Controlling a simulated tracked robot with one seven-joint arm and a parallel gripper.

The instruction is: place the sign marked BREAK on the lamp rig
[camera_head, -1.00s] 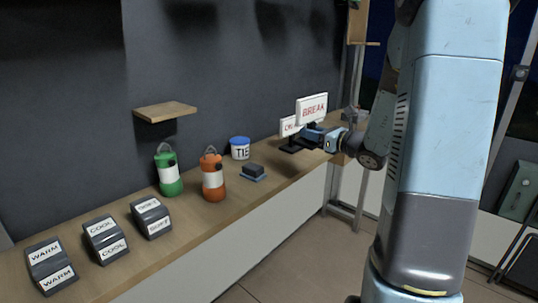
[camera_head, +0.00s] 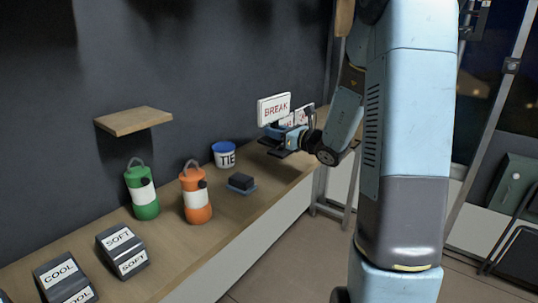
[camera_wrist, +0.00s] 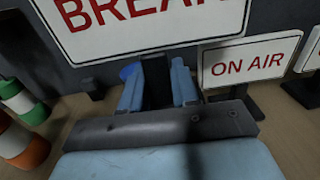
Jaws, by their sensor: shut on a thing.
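The BREAK sign (camera_head: 274,108) is a white board with red letters. My gripper (camera_head: 285,130) is shut on it and holds it upright above the far part of the counter. In the wrist view the BREAK sign (camera_wrist: 140,22) fills the top, cut off by the frame edge, with my gripper's blue fingers (camera_wrist: 158,88) below it. I cannot pick out the lamp rig for sure in either view.
An ON AIR sign (camera_wrist: 249,62) stands right of my gripper, with another sign at the edge. The wooden counter (camera_head: 205,225) holds a TIE tub (camera_head: 224,155), a dark block (camera_head: 241,182), orange (camera_head: 195,194) and green lanterns (camera_head: 142,190), and SOFT (camera_head: 123,250) and COOL blocks (camera_head: 62,278). A small shelf (camera_head: 134,121) juts from the wall.

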